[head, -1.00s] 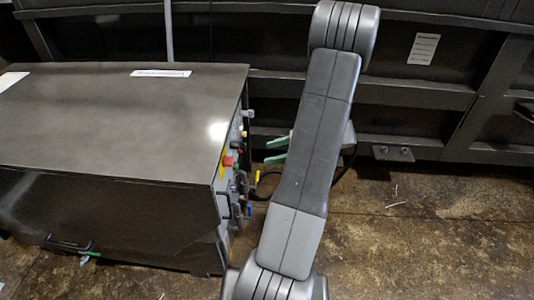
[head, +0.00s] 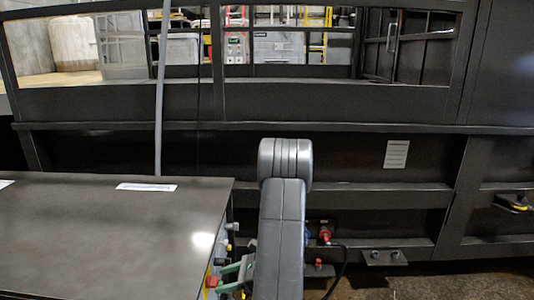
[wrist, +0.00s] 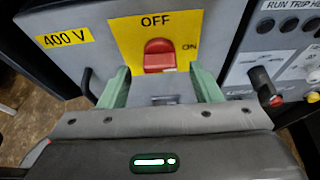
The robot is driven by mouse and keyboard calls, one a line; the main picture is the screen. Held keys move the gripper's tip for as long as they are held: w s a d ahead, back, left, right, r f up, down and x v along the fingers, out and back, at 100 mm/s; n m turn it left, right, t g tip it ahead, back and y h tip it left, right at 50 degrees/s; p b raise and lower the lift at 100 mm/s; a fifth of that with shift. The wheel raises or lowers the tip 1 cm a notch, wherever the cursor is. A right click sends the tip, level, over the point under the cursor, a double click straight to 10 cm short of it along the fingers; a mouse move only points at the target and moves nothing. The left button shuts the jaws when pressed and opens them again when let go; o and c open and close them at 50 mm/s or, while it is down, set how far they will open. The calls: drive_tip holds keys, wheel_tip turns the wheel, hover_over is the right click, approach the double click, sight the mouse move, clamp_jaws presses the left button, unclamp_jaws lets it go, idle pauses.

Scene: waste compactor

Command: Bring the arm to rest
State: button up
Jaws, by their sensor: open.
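My gripper (head: 224,280) is open, with green fingers, beside the control panel on the cabinet's right side. The switch shows between the fingertips, and nothing is held. I cannot tell whether the fingers touch the panel. In the head view the switch (head: 211,281) is a small red spot left of the fingers. My grey arm link hides part of the gripper.
The dark cabinet (head: 90,230) fills the lower left. A dark metal wall (head: 330,160) with ribs stands behind the arm. Open floor (head: 450,285) shows at lower right.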

drive_tip(key=x, duration=0.2)
drive_tip(key=shift+a+f, duration=0.15)
drive_tip(key=shift+a, duration=0.1)
drive_tip(key=v, duration=1.4)
drive_tip(key=x, duration=1.4)
drive_tip(key=shift+s, duration=0.1)
drive_tip(key=shift+s+f+n+t+y+b, duration=0.1)
drive_tip(key=shift+n+t+y+b, duration=0.35)
drive_tip(key=shift+n+t+b, duration=1.6)
drive_tip(key=shift+s+f+n+t+y+b, duration=0.1)
drive_tip(key=shift+n+t+y+b, duration=0.3)
drive_tip(key=shift+n+b, duration=3.3)
drive_tip(key=shift+s+f+n+t+y+b, duration=0.15)
drive_tip(key=shift+n+t+y+b, duration=0.65)
drive_tip(key=shift+b, duration=4)
drive_tip(key=shift+w+t+h, duration=0.1)
drive_tip(key=shift+t+h, duration=0.15)
drive_tip(key=shift+t, duration=0.1)
